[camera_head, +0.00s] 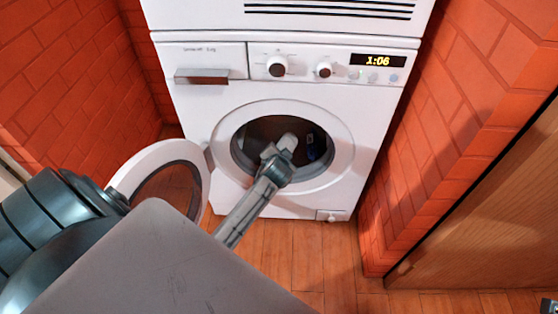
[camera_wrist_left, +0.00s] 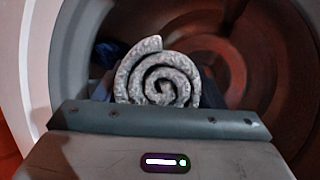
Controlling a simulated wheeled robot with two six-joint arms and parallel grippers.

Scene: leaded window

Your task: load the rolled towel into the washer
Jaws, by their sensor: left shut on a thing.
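The white washer (camera_head: 190,115) stands ahead with its round door (camera_head: 123,178) swung open to the left. My left gripper (camera_head: 277,164) reaches into the round opening and is shut on the rolled towel (camera_head: 288,142). The towel is light grey; in the left wrist view its spiral end (camera_wrist_left: 158,82) faces the camera, just beyond the gripper's edge. Behind it the drum (camera_wrist_left: 225,70) shows dark and reddish-brown. I cannot tell whether the towel touches the drum.
A dark blue thing (camera_wrist_left: 108,52) lies inside the drum, left of the towel. Red brick walls (camera_head: 455,110) stand close on both sides. The wooden floor (camera_head: 310,255) before the washer is clear. A wooden panel (camera_head: 490,220) is at the right.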

